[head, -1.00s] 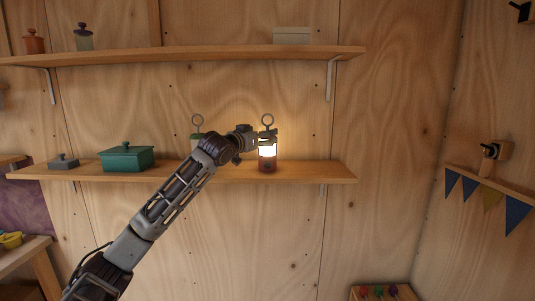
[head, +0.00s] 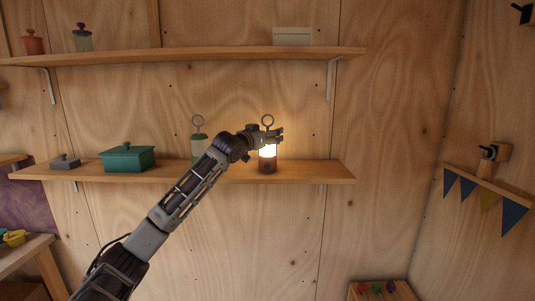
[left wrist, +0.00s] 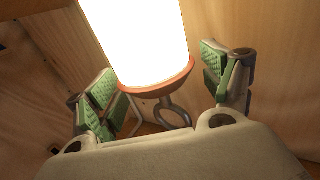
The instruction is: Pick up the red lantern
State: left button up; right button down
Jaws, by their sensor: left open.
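The red lantern (head: 268,166) stands upright and lit on the lower shelf, near its right end, with a ring handle on top. My left gripper (head: 279,135) is open at the lantern's upper part, just below the ring, and hides part of it. In the left wrist view, the glowing white lantern body with its red rim and ring (left wrist: 157,78) lies between the open green-padded fingers of my left gripper (left wrist: 160,82). Gaps show on both sides near the rim, and I see no clear contact. My right gripper is not in view.
A green lantern (head: 198,148) stands left of the red one, partly behind my arm. A teal lidded box (head: 127,158) and a small grey lidded dish (head: 65,162) are farther left on the lower shelf (head: 310,172). The upper shelf (head: 220,55) runs above.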

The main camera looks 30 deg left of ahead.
pick_arm(q)
jog(key=c, duration=1.7)
jog(key=shift+r, duration=0.15)
jog(key=shift+r, duration=4.9)
